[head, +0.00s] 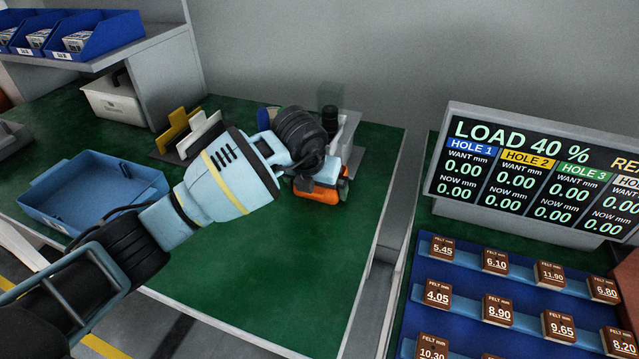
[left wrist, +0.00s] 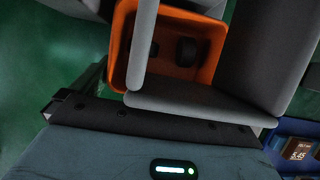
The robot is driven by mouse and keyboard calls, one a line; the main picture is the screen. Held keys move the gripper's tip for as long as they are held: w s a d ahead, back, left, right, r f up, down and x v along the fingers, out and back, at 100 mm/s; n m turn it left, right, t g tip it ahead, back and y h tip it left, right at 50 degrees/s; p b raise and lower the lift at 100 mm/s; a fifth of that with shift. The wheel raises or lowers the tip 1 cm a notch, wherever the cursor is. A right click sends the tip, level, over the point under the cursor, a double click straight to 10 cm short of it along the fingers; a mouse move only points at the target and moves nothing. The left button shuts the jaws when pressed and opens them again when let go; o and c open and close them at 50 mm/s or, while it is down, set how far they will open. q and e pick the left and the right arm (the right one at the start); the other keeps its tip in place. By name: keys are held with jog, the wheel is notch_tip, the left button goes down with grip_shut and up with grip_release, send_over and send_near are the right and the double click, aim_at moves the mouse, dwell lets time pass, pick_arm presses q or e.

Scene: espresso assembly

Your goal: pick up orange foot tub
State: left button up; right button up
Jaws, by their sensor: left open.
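The orange foot tub (head: 318,195) stands at the right part of the green bench, partly hidden under my left gripper. In the left wrist view the orange tub (left wrist: 121,45) shows from above as an open box with dark round things inside. My left gripper (head: 322,172) is open and reaches down right over the tub. Grey finger parts cross in front of the tub in the left wrist view. I cannot tell whether the fingers touch its walls. My right gripper is in neither view.
A blue tray (head: 95,190) lies on the bench at left. Yellow and white upright plates (head: 190,130) stand behind my arm. A grey stand (head: 345,130) is close behind the tub. A display (head: 540,170) and blue rack of felt blocks (head: 470,280) are at right. The front bench is clear.

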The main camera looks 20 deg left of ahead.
pick_arm(q)
jog(key=c, duration=0.7)
jog(key=shift+r, duration=0.5)
notch_tip(320, 180, up, 3)
jog(key=shift+f, duration=0.1)
jog(key=s, duration=1)
jog(key=s+r, duration=0.1)
jog(key=s, duration=0.5)
jog(key=shift+d+r, duration=0.1)
